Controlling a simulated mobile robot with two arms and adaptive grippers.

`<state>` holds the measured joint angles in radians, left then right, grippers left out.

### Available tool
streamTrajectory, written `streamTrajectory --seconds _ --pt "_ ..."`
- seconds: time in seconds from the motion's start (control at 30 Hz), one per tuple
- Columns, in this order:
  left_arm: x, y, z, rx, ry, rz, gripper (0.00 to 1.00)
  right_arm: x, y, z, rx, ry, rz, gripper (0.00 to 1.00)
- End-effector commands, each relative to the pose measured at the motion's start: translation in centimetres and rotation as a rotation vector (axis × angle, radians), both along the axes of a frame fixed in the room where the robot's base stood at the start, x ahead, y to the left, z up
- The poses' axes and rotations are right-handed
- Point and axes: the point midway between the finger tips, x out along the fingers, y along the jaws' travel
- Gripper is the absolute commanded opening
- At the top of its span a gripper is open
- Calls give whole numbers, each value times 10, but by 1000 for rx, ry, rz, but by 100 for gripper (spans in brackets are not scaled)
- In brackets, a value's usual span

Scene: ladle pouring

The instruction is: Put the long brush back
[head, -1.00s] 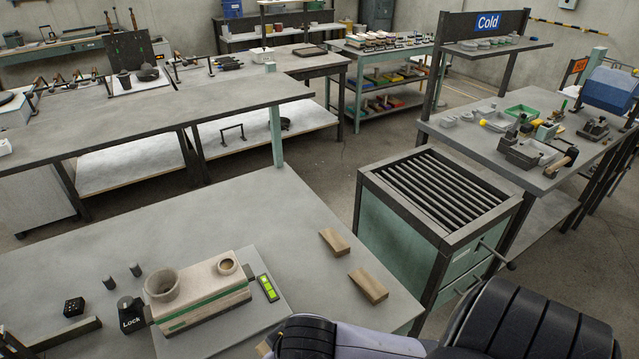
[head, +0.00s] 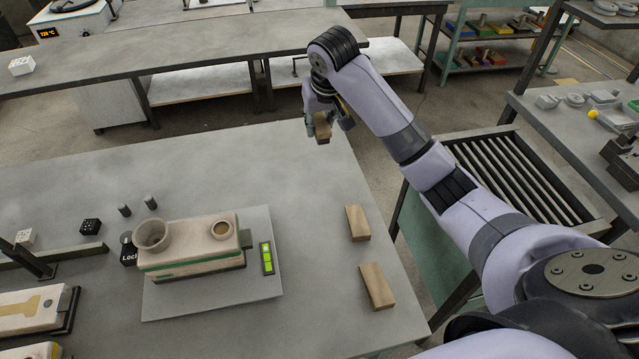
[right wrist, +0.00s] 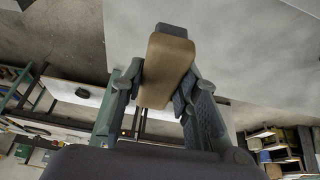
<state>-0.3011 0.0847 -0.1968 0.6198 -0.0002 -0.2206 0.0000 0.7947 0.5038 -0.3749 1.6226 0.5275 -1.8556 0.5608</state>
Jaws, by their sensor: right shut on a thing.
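My right gripper (head: 322,132) is shut on a brown wooden bar-shaped thing (head: 322,124), which I take for the long brush; bristles cannot be clearly made out. It is held over the far right corner area of the near grey table (head: 255,165). In the right wrist view the bar (right wrist: 165,72) sits between the two fingers (right wrist: 157,95), with a dark grey cap at its far end. My left gripper is not in view.
Two wooden blocks (head: 357,223) (head: 377,287) lie at the table's right edge. A mould with two round openings (head: 192,247) stands on a grey plate, beside a green level (head: 267,258). A slatted roller-top unit (head: 515,180) stands to the right. The table's far middle is clear.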

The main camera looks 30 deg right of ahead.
Motion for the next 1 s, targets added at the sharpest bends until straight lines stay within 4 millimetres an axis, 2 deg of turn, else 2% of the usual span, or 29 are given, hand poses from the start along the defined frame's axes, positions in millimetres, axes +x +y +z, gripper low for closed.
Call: streamTrajectory --seconds 0.07,0.17,0.6,0.7,1.0 --pt "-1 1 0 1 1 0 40 5 -2 7 -1 1 -6 7" --pt "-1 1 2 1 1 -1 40 6 -3 0 -1 4 -7 7" --pt "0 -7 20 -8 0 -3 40 5 -4 -113 -2 6 -9 7" --pt "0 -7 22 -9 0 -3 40 5 -3 -131 -2 3 -7 7" --pt "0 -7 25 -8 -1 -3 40 5 -3 -164 -2 4 -7 7"
